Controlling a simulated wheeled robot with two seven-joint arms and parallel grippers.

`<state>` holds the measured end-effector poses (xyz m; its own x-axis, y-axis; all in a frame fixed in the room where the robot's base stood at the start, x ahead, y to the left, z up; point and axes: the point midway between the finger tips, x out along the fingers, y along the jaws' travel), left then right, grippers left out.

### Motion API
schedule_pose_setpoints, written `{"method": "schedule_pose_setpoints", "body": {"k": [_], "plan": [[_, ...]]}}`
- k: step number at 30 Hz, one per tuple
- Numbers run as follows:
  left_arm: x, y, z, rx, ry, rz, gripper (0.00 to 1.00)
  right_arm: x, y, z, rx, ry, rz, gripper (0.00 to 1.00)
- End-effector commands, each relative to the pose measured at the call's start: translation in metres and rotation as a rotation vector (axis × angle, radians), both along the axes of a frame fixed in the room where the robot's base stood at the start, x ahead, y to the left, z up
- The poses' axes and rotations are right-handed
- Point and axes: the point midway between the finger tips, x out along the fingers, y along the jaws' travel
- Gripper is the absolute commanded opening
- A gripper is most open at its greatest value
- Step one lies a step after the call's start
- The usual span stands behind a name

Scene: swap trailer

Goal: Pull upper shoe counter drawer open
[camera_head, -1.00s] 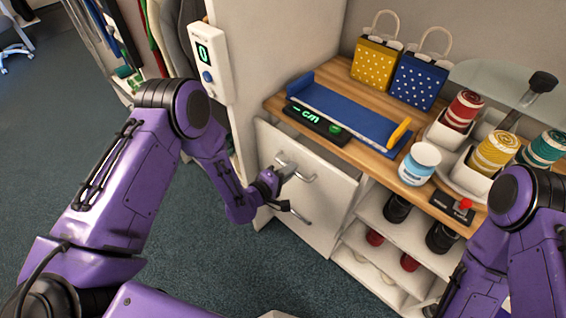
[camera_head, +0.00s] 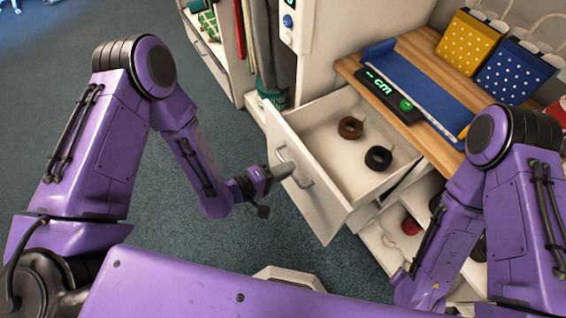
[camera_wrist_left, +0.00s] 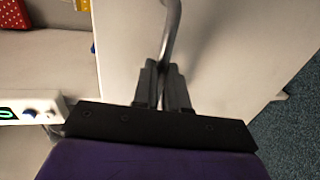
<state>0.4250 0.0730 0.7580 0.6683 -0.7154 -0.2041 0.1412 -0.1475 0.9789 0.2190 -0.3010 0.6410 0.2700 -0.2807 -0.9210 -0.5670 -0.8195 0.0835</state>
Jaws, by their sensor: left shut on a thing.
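The upper shoe counter drawer (camera_head: 337,172) is pulled out from the counter in the head view, its inside showing from above. A brown ring-shaped item (camera_head: 350,127) and a black one (camera_head: 378,159) lie in it. My left gripper (camera_head: 284,171) is shut on the drawer's metal handle (camera_head: 300,169). In the left wrist view the fingers (camera_wrist_left: 162,88) close around the handle bar (camera_wrist_left: 171,38), in front of the pale drawer front (camera_wrist_left: 225,45). My right arm shows at the right of the head view, but its gripper is not visible.
The wooden countertop (camera_head: 420,50) holds a blue measuring device (camera_head: 425,95), a yellow dotted bag (camera_head: 470,42) and a blue dotted bag (camera_head: 513,72). Open shelves with shoes (camera_head: 410,225) lie below. Dark carpet (camera_head: 75,70) is clear to the left.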

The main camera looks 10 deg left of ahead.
Motion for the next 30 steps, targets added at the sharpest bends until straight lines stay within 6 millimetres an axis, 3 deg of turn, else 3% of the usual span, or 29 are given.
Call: {"method": "schedule_pose_setpoints", "body": {"k": [14,15,17,26,30], "plan": [[-0.003,-0.001,0.0,-0.001,-0.001,-0.013,0.0,0.0,0.0,0.0,0.0,0.0,0.0,0.0],[-0.003,0.0,0.0,0.0,0.0,-0.012,0.22,0.0,0.0,0.0,0.0,0.0,0.0,0.0],[-0.003,0.0,0.0,0.0,0.0,-0.012,0.37,0.0,0.0,0.0,0.0,0.0,0.0,0.0],[-0.004,0.002,0.0,0.0,0.0,-0.008,0.37,0.0,0.0,-0.001,0.0,0.0,0.0,0.0],[-0.017,0.017,0.002,0.0,0.002,-0.007,0.37,0.0,0.0,-0.006,0.0,0.0,0.0,0.0]]}}
